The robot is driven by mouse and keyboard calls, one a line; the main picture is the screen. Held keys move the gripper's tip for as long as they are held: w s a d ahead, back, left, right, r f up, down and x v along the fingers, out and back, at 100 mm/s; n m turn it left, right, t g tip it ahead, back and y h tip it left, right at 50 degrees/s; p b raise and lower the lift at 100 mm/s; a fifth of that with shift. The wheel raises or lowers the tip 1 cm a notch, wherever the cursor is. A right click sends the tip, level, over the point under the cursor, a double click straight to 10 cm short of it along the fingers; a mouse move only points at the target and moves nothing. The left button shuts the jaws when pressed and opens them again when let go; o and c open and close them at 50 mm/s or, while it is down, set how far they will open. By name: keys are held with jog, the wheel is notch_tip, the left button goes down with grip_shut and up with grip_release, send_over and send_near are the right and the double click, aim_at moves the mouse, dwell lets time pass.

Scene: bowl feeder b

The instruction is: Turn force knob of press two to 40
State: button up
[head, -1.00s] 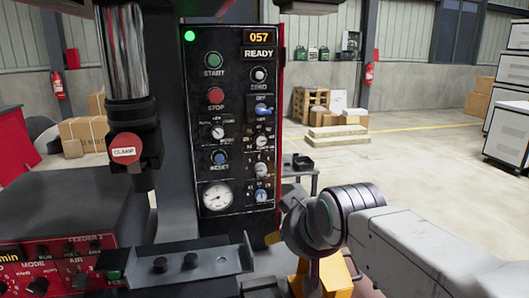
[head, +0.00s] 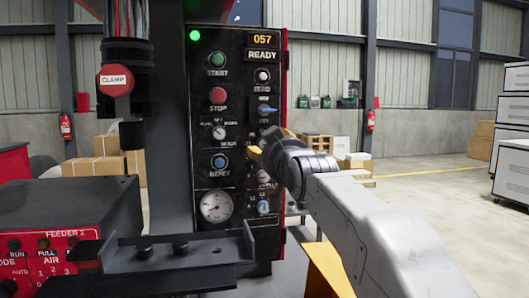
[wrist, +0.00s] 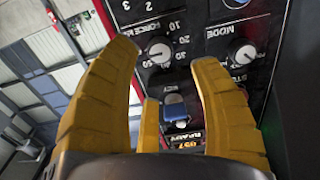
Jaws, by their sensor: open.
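The control panel (head: 240,60) of a press faces me in the head view, with a lit 057 display (head: 261,39) and the word READY. In the wrist view the fingertips (wrist: 163,57) appear on either side of the knob; I see no clear contact.
A blue switch (wrist: 175,110) sits close to the force knob, and a mode knob (wrist: 243,51) lies to its right in the wrist view. A clamp (head: 116,80) and a dark bracket (head: 180,254) stand left of and below the panel. Open floor lies right.

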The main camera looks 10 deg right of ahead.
aim_at(263, 144)
jog(key=w+p, duration=0.1)
jog(key=w, duration=0.5)
jog(key=shift+w, duration=0.2)
jog(key=shift+c, duration=0.3)
grip_shut()
dwell(0.3)
jog(key=shift+d+n+p, duration=0.1)
jog(key=shift+n+p, duration=0.5)
jog(key=shift+n, duration=8.2)
